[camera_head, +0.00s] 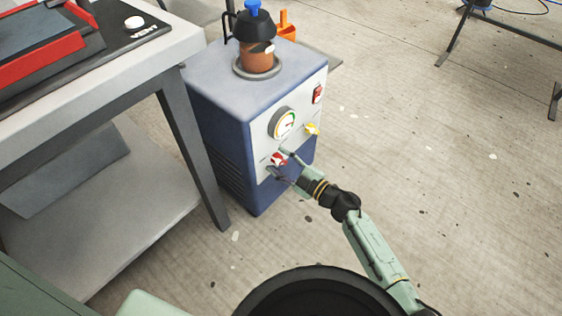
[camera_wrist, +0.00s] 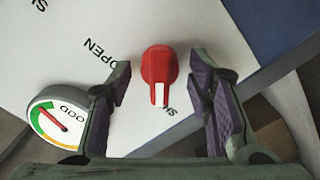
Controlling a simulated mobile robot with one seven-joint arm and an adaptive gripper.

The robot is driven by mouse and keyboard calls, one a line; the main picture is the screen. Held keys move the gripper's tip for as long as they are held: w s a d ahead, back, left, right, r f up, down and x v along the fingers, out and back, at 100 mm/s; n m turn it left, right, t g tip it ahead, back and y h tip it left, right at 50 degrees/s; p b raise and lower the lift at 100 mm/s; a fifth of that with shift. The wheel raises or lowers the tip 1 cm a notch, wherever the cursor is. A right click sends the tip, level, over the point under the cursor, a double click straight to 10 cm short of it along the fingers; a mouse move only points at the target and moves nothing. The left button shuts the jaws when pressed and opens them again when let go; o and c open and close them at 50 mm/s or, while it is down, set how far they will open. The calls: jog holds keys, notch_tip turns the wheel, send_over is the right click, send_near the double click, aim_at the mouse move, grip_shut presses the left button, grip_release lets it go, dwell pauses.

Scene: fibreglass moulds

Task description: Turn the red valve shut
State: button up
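The red valve (camera_head: 277,159) is a small knob low on the white front panel of a blue pump unit. In the wrist view the red valve (camera_wrist: 157,65) shows whole, with a white mark on its handle pointing down the picture. The label "OPEN" is to its left; a label starting with "S", partly hidden by the handle, is beside the white mark. My gripper (camera_wrist: 163,88) is open, with its purple-padded fingers on either side of the valve and a visible gap each side. In the head view my gripper (camera_head: 284,170) is at the panel, partly covering the valve.
A round gauge (camera_head: 285,123) and a yellow valve (camera_head: 312,129) are on the panel above; the gauge (camera_wrist: 57,117) is close to the left finger. A red switch (camera_head: 318,93) is higher.

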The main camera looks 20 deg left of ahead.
jog(key=v, duration=1.2)
dwell(0.4)
